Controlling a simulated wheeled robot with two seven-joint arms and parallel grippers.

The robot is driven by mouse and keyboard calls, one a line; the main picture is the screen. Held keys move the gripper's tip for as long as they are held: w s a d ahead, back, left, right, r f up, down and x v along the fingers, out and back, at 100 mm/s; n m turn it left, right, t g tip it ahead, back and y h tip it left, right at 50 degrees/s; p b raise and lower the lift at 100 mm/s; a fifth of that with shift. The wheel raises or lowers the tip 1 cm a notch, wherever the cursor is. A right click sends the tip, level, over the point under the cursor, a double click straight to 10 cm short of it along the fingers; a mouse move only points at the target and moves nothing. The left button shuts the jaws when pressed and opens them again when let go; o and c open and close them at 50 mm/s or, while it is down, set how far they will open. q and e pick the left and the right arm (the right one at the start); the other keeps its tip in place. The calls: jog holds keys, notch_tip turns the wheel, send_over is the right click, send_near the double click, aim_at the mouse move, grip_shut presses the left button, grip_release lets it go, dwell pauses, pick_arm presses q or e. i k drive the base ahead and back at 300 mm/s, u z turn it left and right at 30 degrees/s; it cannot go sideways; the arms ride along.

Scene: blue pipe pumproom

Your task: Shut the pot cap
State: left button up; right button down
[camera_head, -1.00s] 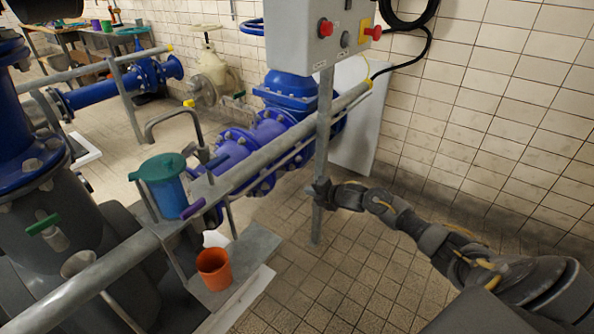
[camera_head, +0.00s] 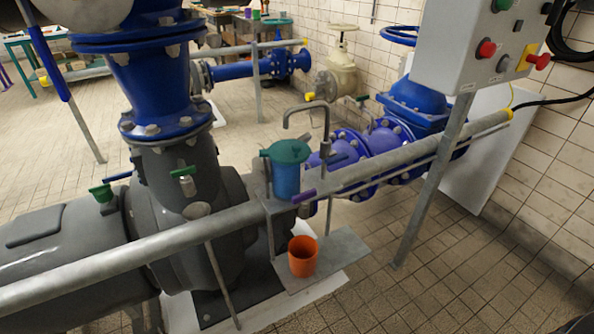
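A blue pot (camera_head: 286,180) stands on a small metal ledge beside the grey rail, near the middle of the head view. A green cap (camera_head: 287,151) lies across its top. I cannot tell from here whether the cap is fully seated or slightly raised. Neither of my grippers is in view.
An orange cup (camera_head: 303,257) stands on a lower metal shelf (camera_head: 345,248). A purple handle (camera_head: 303,196) lies by the rail (camera_head: 400,156). A bent grey spout (camera_head: 310,106) rises behind the pot. A control box (camera_head: 480,45) on a post is right. Tiled floor is free at right.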

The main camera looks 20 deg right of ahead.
aim_at(288, 152)
jog(key=z, duration=2.75)
jog(key=k, duration=0.5)
jog(key=u, duration=2.4)
